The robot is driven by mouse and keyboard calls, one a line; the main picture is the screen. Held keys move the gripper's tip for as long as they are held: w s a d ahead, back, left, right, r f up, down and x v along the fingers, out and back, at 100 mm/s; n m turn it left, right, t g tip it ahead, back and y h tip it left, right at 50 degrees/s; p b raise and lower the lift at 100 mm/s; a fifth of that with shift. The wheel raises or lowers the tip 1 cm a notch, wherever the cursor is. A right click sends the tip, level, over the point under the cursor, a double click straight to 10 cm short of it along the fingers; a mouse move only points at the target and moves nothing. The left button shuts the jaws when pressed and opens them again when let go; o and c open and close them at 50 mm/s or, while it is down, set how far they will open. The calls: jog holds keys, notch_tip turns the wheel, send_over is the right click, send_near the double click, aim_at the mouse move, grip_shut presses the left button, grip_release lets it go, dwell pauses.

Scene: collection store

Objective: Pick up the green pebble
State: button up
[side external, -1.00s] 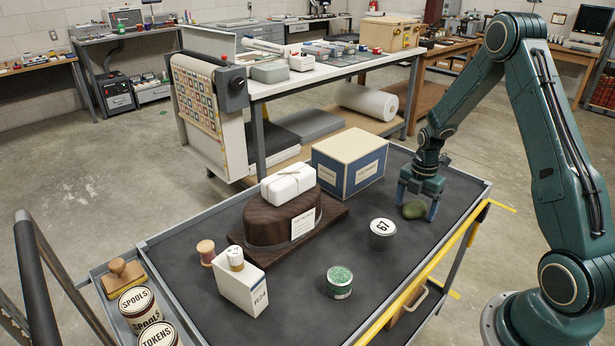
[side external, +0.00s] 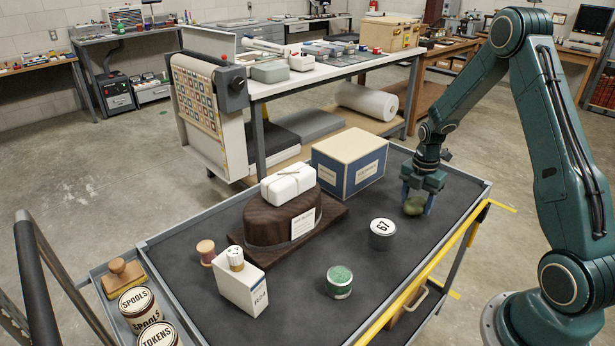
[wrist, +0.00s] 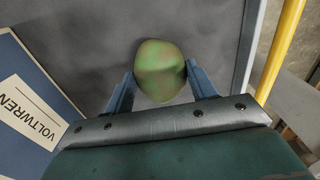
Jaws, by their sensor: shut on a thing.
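The green pebble (side external: 414,205) is at the right part of the dark cart top, between the fingers of my gripper (side external: 418,203). In the wrist view the pebble (wrist: 160,71) is rounded, mottled green with a brownish patch. The blue fingers of my gripper (wrist: 161,84) press on its left and right sides, shut on it. Its far end sticks out past the fingertips. Whether the pebble touches the cart surface or is slightly above it, I cannot tell.
A blue and cream box (side external: 349,163) stands left of my gripper; it shows in the wrist view (wrist: 25,110). A round tin marked 67 (side external: 382,234) and a green-topped tin (side external: 339,282) stand nearer. The cart's yellow rail (side external: 440,263) runs along the right edge.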

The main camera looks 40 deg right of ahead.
aim_at(416, 199)
notch_tip(416, 199, up, 19)
jog(key=shift+f, duration=0.15)
dwell(0.4)
jog(key=shift+w, duration=0.1)
dwell(0.5)
